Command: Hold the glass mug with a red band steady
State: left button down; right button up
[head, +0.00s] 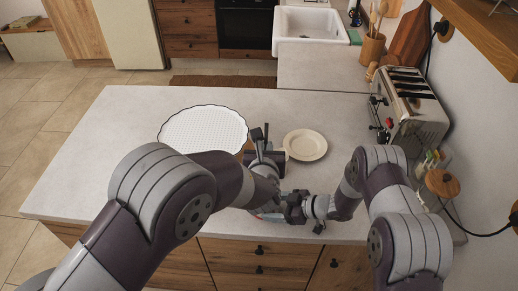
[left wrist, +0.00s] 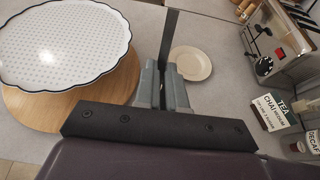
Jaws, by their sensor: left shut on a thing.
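I cannot make out the glass mug with a red band in either view. My left gripper (head: 264,142) is over the front part of the counter, between the two plates. In the left wrist view its grey fingers (left wrist: 165,85) are close together on a thin dark strip (left wrist: 170,35) that sticks out past them. My right gripper (head: 287,205) is low by the counter's front edge, just below the left wrist. Its fingertips are partly hidden, and a small bluish patch (head: 268,215) shows beside it.
A large white scalloped tray (head: 203,128) lies on a round wooden board (left wrist: 60,112) at the left. A small cream plate (head: 305,145) lies just right of my left gripper. A toaster (head: 408,108) and a wooden-lidded jar (head: 441,183) stand along the right wall. The counter's back left is clear.

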pick_arm(q)
jog(key=w+f, duration=0.2)
jog(key=f, duration=0.1)
jog(key=shift+f, duration=0.2)
jog(key=f, duration=0.1)
jog(key=s+f, duration=0.1)
jog(key=f, duration=0.1)
jog(key=s+f, duration=0.1)
jog(key=f, duration=0.1)
jog(key=shift+f, duration=0.1)
jog(key=shift+s+f, duration=0.25)
jog(key=shift+f, duration=0.35)
jog(key=shift+s+f, duration=0.25)
jog(key=shift+f, duration=0.3)
